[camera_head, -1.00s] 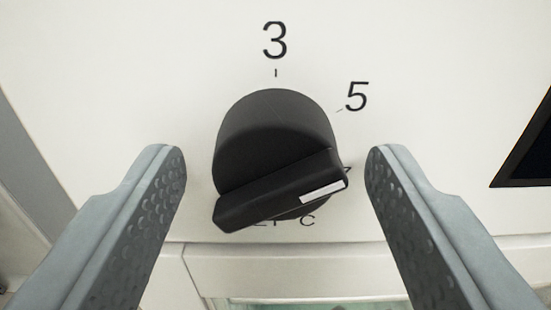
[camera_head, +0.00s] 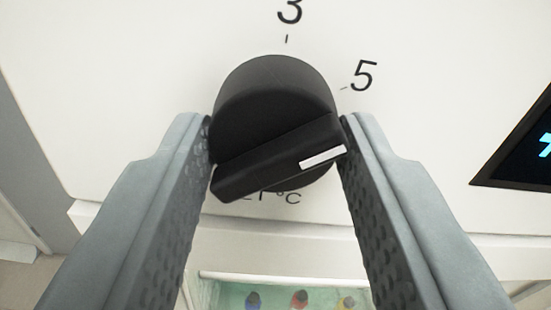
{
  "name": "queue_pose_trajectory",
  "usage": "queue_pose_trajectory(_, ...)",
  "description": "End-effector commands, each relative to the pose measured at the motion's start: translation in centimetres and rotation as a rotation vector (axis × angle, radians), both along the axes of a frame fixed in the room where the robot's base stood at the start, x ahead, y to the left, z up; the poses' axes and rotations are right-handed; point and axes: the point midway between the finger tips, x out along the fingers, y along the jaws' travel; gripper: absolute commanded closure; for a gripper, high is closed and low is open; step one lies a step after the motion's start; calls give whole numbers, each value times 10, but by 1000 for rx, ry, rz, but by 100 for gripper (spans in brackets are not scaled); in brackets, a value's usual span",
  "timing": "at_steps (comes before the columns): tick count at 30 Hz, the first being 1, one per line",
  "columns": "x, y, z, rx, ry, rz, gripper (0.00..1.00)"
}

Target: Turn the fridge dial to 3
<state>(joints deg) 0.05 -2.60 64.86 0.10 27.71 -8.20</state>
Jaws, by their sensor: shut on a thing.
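The black fridge dial (camera_head: 270,110) sits on a white panel (camera_head: 130,90) at the middle of the view. Its raised grip bar is tilted, with the right end higher, and a white marker strip (camera_head: 323,157) shows near that right end. The strip is below the printed 5 (camera_head: 363,76). The printed 3 (camera_head: 290,10) is above the dial, partly cut off by the top edge. My gripper (camera_head: 277,140) is shut on the dial, one finger at its left side and one at its right. Any number beside the strip is hidden.
A dark display (camera_head: 520,150) with lit blue characters is at the right. Below the panel is a ledge, and under it an open greenish compartment (camera_head: 240,290) holds several small coloured objects. White panel is clear on the left.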

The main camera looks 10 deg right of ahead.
Motion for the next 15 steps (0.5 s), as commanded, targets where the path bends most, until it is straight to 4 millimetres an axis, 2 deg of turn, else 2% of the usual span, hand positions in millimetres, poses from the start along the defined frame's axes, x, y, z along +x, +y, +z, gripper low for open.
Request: queue_pose_trajectory(15, 0, -1, 0, -469, 1, 1, 84)
